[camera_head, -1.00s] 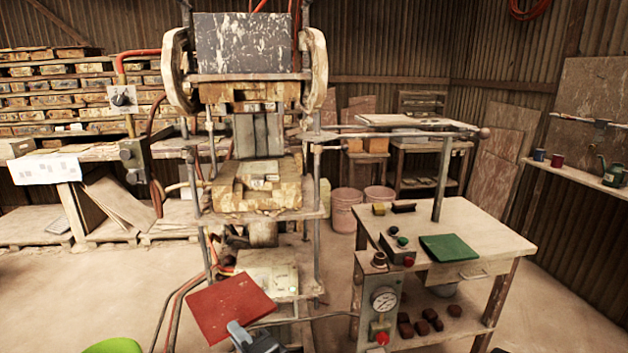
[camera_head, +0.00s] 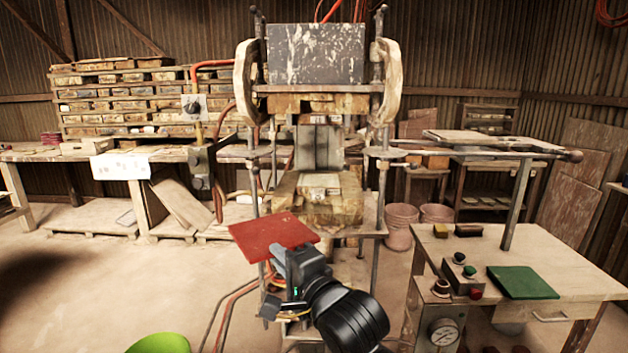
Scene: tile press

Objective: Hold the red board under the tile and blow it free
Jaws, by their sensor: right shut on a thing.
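The red board (camera_head: 268,235) is flat and thin, and my right gripper (camera_head: 284,258) is shut on its near right edge. It is held in front of the press, left of the lower mold (camera_head: 325,207). The upper mold (camera_head: 322,103) hangs under the dark press head, well above the board. I cannot make out a tile on its underside. A dial valve (camera_head: 192,104) stands on a post left of the press. My left gripper is not in view; a dark blur at the left edge cannot be made out.
A work table (camera_head: 577,257) on the right carries a green board (camera_head: 522,282), a small control box with buttons (camera_head: 461,275) and a pressure gauge (camera_head: 443,331) at its front. A green round seat (camera_head: 158,344) is at the bottom. Pink buckets (camera_head: 400,226) stand behind the press.

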